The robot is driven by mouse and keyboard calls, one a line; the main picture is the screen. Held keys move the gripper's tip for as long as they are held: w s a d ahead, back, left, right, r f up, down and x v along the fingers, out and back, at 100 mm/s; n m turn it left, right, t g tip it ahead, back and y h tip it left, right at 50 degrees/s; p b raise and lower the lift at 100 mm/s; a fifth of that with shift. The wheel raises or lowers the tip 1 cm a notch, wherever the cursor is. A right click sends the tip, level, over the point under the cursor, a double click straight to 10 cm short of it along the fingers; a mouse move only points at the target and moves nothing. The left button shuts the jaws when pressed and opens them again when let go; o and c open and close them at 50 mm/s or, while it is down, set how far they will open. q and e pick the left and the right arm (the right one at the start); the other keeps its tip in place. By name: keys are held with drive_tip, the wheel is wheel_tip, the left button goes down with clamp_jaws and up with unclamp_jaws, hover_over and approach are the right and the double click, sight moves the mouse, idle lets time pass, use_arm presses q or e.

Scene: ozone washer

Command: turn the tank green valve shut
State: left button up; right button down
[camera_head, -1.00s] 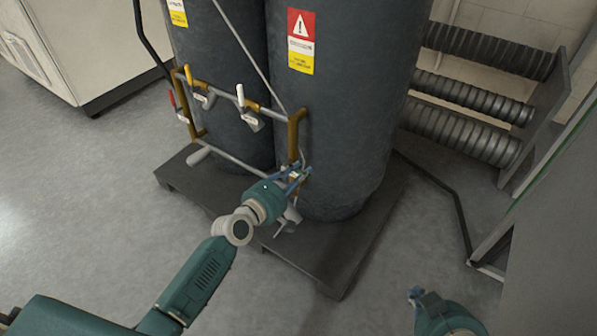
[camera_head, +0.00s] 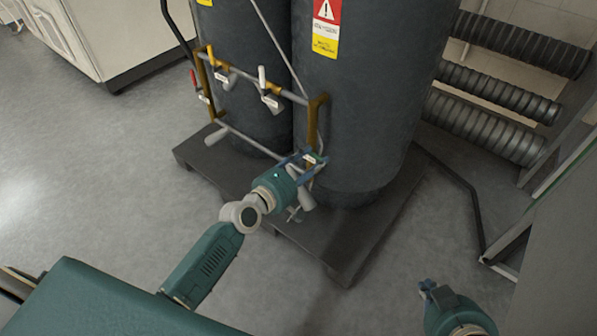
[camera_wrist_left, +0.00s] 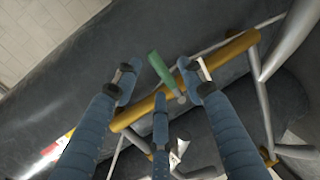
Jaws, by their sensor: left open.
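The green valve handle (camera_wrist_left: 161,68) shows in the left wrist view, mounted on an orange-brown pipe (camera_wrist_left: 221,55). My left gripper (camera_wrist_left: 158,84) is open, with fingers on either side of the handle and a third finger below it. I cannot tell whether any finger touches the handle. In the head view my left gripper (camera_head: 311,162) is at the lower end of the right upright pipe (camera_head: 313,122), in front of the dark tank (camera_head: 365,90). The green handle is hidden there. My right gripper (camera_head: 428,287) hangs at the lower right, away from the tanks; its fingers are too small to judge.
A second tank (camera_head: 240,60) stands to the left, with white-handled valves (camera_head: 270,103) and a red-handled valve (camera_head: 194,80) on the piping. Both tanks stand on a dark pallet (camera_head: 345,245). Ribbed hoses (camera_head: 500,90) are at the right. Floor is clear at left.

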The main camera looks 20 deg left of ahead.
use_arm(q)
drive_tip(key=v, duration=0.9)
drive_tip(key=shift+s, duration=0.4)
drive_tip(key=shift+a, duration=0.1)
